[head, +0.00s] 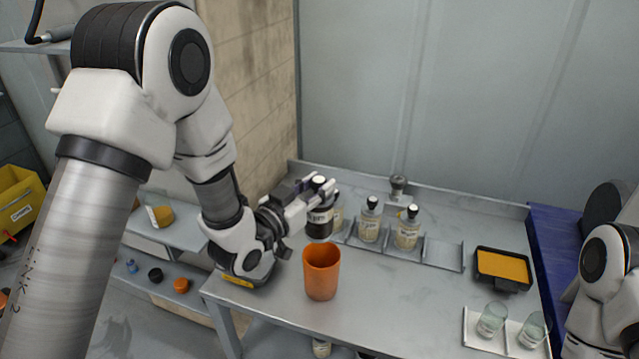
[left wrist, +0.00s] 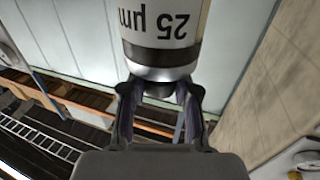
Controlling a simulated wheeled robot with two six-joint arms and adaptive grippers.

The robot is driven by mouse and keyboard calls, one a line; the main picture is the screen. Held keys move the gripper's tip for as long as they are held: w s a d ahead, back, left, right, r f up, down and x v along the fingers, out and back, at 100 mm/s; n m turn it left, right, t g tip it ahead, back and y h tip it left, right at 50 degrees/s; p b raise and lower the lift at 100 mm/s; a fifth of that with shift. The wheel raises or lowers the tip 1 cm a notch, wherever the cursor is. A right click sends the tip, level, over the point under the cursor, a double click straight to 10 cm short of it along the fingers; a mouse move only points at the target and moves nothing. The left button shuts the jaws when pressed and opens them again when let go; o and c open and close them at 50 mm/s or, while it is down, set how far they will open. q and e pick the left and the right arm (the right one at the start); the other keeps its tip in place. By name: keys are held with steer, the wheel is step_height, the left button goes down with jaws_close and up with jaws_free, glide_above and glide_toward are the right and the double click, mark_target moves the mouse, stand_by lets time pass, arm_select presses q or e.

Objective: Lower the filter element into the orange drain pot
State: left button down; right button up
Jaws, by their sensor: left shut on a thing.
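The orange drain pot (head: 321,283) stands upright on the grey table, its open mouth facing up. My left gripper (head: 321,184) is shut on the top of the filter element (head: 320,228), a dark and pale cylinder that hangs roughly upright. Its lower end appears just above the far side of the pot's rim, apart from it; the exact gap is hard to tell. In the left wrist view the filter element (left wrist: 163,28) shows a pale label reading "25 µm" upside down, with the fingers (left wrist: 160,98) closed at its narrow end. My right gripper is out of view.
Labelled bottles (head: 369,222) with black caps stand in a rack behind the pot, close to my left gripper. A black tray with a yellow-orange pad (head: 502,266) and a white tray with glasses (head: 492,319) lie at the right. The table right of the pot is clear.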

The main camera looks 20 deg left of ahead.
arm_select(q)
steer(key=shift+d+f, duration=0.15)
steer(key=shift+d, duration=0.05)
steer(key=f+b, duration=0.3)
steer(key=f, duration=0.1)
steer(key=shift+w+b, duration=0.35)
steer(key=shift+f+b, duration=0.35)
steer(key=shift+w+d+f+b, duration=0.1)
steer(key=shift+w+f+b, duration=0.1)
steer(key=shift+f+b, duration=0.45)
steer(key=shift+f, duration=0.1)
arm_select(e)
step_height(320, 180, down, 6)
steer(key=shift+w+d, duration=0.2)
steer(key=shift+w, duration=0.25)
arm_select(q)
steer(key=shift+s, duration=0.15)
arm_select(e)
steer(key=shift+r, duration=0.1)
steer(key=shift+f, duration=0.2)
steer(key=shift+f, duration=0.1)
